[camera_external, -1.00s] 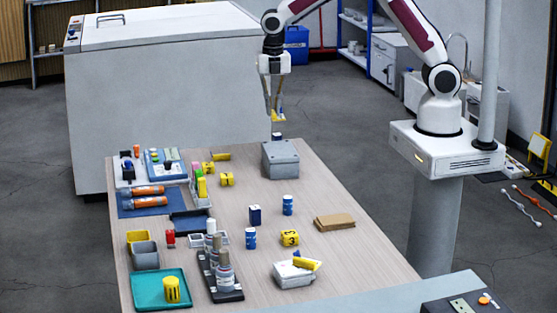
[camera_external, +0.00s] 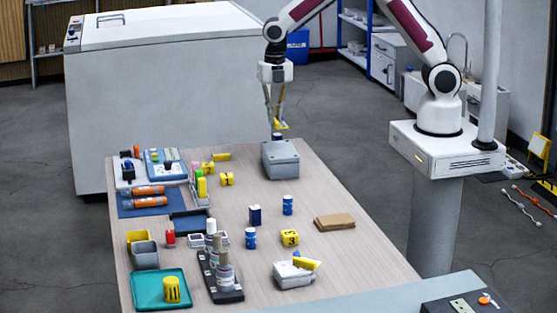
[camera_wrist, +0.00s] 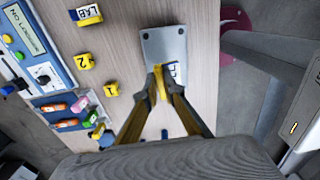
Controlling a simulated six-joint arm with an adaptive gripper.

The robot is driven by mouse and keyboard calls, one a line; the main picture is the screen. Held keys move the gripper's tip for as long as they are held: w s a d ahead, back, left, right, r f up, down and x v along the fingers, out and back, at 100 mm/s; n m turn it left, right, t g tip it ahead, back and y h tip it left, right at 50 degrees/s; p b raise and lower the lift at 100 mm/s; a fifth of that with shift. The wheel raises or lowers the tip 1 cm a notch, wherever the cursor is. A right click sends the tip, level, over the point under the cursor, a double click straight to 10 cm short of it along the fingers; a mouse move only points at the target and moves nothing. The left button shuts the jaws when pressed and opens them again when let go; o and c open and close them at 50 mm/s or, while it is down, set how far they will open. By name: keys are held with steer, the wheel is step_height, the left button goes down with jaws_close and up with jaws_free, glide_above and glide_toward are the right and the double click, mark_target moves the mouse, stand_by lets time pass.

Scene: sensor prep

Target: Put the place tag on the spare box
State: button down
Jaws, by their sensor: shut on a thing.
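My gripper (camera_external: 279,124) is shut on a yellow tag (camera_external: 281,126) and holds it in the air over the far end of the table. In the wrist view the tag (camera_wrist: 160,82) sits between the fingertips (camera_wrist: 160,72), with part of a white lettered face showing. A grey lidded box (camera_external: 281,160) stands at the table's far end, just below the tag; in the wrist view the box (camera_wrist: 163,42) is beneath and beyond the fingertips. The tag looks apart from the lid. No name is readable on the box.
Another grey box (camera_external: 291,281) at the near end carries a yellow tag (camera_external: 306,263). Yellow number blocks (camera_external: 227,179) and a LAB tag (camera_wrist: 86,15) lie left of the far box. Brown pads (camera_external: 334,222) lie at right.

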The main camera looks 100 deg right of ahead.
mark_target(275, 119)
steer(key=shift+f, duration=1.75)
steer(key=shift+f, duration=1.85)
steer(key=shift+f, duration=0.15)
steer(key=c, duration=2.2)
jaws_free()
steer(key=shift+o, duration=0.2)
steer(key=shift+r, duration=3.95)
